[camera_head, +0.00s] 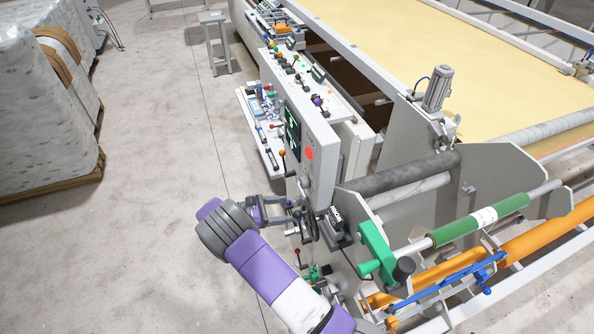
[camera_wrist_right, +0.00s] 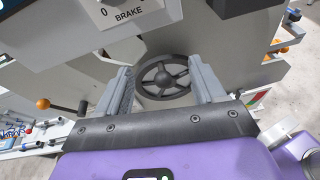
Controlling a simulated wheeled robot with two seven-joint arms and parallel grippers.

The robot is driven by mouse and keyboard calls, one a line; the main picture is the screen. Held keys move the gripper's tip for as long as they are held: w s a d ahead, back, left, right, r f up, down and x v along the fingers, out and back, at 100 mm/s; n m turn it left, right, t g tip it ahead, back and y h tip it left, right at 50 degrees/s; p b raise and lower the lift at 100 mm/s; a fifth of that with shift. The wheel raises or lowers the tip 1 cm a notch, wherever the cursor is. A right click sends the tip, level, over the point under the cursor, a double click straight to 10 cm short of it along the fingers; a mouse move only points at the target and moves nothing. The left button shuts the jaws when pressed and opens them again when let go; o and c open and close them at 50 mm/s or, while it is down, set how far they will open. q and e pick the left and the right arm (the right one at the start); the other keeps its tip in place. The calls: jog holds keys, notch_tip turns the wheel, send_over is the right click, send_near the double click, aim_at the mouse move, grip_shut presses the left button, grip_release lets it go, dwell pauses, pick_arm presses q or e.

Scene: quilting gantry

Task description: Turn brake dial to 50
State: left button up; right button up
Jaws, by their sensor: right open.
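In the wrist view, a pale box with the printed words "0" and "BRAKE" (camera_wrist_right: 120,14) shows at the top left; the rest of its scale is cut off. A dark spoked handwheel (camera_wrist_right: 165,78) shows between the fingers of my right gripper (camera_wrist_right: 162,92). I cannot tell from the picture whether this wheel is the brake dial. The fingers are apart and empty, one on each side of the wheel in the picture; contact is not clear. In the head view, my right gripper (camera_head: 291,208) is beside the lower machine panel, near the dark wheel (camera_head: 309,224). My left gripper is out of view.
A tall control panel (camera_head: 316,128) with a red button stands above the gripper. An orange-knobbed lever (camera_head: 282,154) and a red-knobbed lever (camera_head: 297,252) stick out nearby. A green bracket (camera_head: 378,250) is to the right.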

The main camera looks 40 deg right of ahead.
aim_at(301, 183)
notch_tip(301, 183, up, 8)
jog(key=w+h+p, duration=0.1)
jog(key=w+h, duration=0.1)
jog(key=h, duration=0.1)
jog(key=shift+n, duration=0.3)
jog(key=p+x, duration=0.2)
jog(key=x, duration=0.5)
jog(key=shift+f, duration=0.15)
jog(key=c, duration=1.1)
jog(key=shift+o, duration=0.2)
